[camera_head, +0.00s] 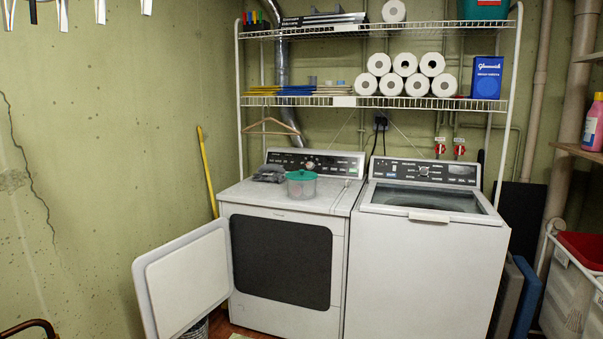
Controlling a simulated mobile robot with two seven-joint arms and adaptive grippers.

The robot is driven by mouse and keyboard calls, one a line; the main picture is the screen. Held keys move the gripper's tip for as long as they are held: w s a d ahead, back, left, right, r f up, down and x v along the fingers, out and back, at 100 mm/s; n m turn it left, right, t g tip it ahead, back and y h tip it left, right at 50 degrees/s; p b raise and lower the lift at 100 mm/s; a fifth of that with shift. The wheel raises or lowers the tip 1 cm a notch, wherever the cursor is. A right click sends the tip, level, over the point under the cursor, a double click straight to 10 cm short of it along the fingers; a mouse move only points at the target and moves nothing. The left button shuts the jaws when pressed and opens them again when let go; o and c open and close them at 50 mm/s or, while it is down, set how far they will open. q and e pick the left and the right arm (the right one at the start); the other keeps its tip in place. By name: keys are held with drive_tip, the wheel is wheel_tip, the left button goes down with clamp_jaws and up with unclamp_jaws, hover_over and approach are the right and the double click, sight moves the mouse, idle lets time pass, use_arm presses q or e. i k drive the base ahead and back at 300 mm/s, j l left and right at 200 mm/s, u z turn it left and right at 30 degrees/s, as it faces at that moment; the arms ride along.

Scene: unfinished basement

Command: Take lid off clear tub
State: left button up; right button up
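The clear tub (300,189) stands upright on top of the dryer (332,205), near its back middle. A teal-green lid (301,175) sits on the tub's top. The tub is small in view, so its contents are hard to tell. Neither of my grippers shows in the head view.
A dark folded cloth (270,174) lies just left of the tub. The dryer's door (188,280) hangs open to the left. A washer (425,250) stands at the right. A wire rack (380,102) with paper rolls (405,64) and a hanger (272,127) is above.

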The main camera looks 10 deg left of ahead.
sight(300, 175)
drive_tip(key=i+j, duration=0.1)
drive_tip(key=i, duration=0.45)
drive_tip(key=i+j, duration=0.1)
drive_tip(key=i, duration=0.5)
drive_tip(key=i+j, duration=0.15)
drive_tip(key=i, duration=0.4)
